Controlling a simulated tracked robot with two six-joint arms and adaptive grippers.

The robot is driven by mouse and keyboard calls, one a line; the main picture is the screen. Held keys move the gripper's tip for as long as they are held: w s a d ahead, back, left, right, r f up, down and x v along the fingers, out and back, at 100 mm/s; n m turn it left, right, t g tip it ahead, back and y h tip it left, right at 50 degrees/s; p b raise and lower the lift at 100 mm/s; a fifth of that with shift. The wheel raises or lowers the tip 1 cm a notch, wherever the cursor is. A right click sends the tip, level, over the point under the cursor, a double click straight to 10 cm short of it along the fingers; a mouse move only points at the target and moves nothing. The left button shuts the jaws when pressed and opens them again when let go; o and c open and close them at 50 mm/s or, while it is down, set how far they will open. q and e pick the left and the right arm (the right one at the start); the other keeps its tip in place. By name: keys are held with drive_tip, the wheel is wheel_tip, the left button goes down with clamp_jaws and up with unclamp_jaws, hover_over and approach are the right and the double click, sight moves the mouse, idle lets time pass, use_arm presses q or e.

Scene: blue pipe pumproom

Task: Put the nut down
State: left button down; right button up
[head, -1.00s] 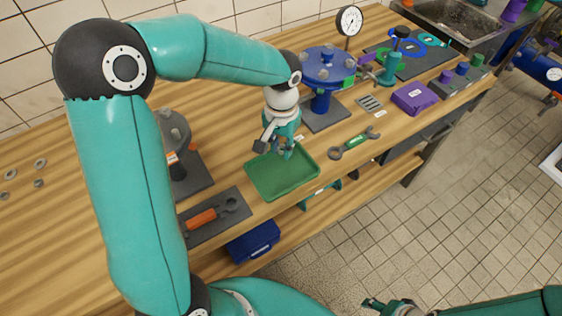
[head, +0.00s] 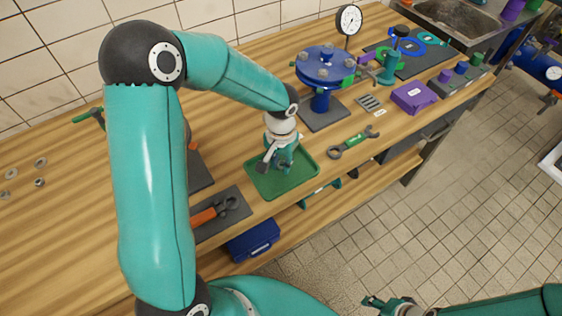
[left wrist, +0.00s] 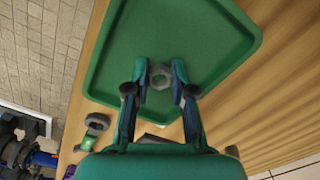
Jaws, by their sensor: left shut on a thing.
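The nut (left wrist: 160,77) is a small grey ring between the fingertips of my left gripper (left wrist: 161,75) in the left wrist view. That gripper is shut on it. In the head view my left gripper (head: 284,168) points down low over the green tray (head: 302,178), inside its rim. The nut cannot be made out there. I cannot tell whether the nut touches the tray floor. My right gripper (head: 385,305) shows only in part at the bottom edge of the head view, away from the bench.
A green-handled spanner (head: 354,142) lies right of the tray. Orange-handled pliers (head: 213,212) lie on a dark mat to its left. A blue flanged pipe stand (head: 324,75) rises behind. Several loose nuts (head: 40,162) lie at the far left. A purple box (head: 412,98) stands farther right.

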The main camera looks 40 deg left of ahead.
use_arm(q)
drive_tip(key=shift+f+b, duration=0.5)
drive_tip(key=shift+f, duration=0.05)
drive_tip(key=c, duration=1)
unclamp_jaws()
drive_tip(key=shift+r, duration=0.15)
drive_tip(key=shift+r+p, duration=0.6)
drive_tip(key=shift+p, duration=0.2)
drive_tip(key=shift+w+r, duration=0.1)
drive_tip(key=shift+r, duration=0.25)
drive_tip(key=shift+r+b, duration=0.8)
drive_tip(key=shift+r, duration=4.75)
